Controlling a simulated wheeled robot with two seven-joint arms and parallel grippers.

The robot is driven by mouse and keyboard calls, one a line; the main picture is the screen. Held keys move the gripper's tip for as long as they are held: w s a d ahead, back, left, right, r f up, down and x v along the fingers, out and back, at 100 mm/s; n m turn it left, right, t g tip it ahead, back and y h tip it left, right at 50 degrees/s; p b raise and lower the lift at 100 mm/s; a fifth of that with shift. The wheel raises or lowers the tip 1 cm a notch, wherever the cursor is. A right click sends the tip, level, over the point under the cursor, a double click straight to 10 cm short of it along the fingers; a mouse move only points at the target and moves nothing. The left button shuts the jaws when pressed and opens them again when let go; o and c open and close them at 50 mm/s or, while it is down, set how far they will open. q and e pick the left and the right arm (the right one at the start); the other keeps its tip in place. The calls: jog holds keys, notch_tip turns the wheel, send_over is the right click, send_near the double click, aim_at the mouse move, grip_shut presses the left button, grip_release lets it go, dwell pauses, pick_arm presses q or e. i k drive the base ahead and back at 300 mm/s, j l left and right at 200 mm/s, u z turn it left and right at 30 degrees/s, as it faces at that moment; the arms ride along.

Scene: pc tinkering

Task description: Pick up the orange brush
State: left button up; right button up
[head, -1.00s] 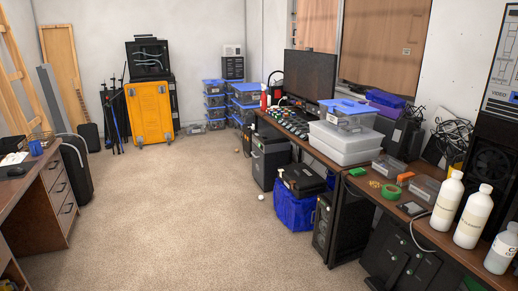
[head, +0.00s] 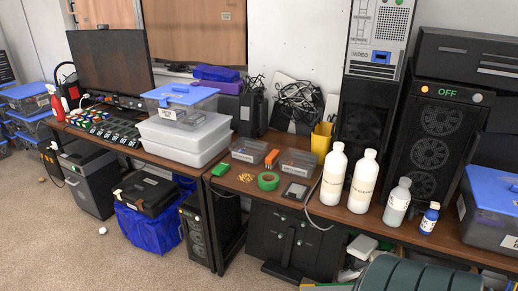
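A small orange object (head: 271,158), which looks like the orange brush, stands on the brown desk (head: 235,186) at the middle of the head view. It sits between two clear small-parts boxes, one to its left (head: 248,151) and one to its right (head: 297,163). A green tape roll (head: 268,181) lies just in front of it. Its bristles are too small to make out. Neither of my grippers shows in the view.
White bottles (head: 333,176) and smaller bottles stand on the desk to the right. Stacked clear bins (head: 185,138) are to the left. A yellow holder (head: 321,140) and cables stand behind. A dark green rounded object (head: 415,275) is at the bottom right.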

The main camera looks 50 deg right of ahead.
aim_at(271, 160)
jog(key=i+j+z, duration=0.1)
jog(key=i+z, duration=0.35)
jog(key=i+j+z, duration=0.25)
jog(key=i+z, duration=0.15)
jog(key=i+j+z, duration=0.65)
jog(key=j+z, duration=0.25)
jog(key=i+j+z, duration=0.25)
jog(key=j+z, duration=0.15)
jog(key=i+j+z, duration=0.1)
jog(key=j+z, duration=0.35)
jog(key=j, duration=0.2)
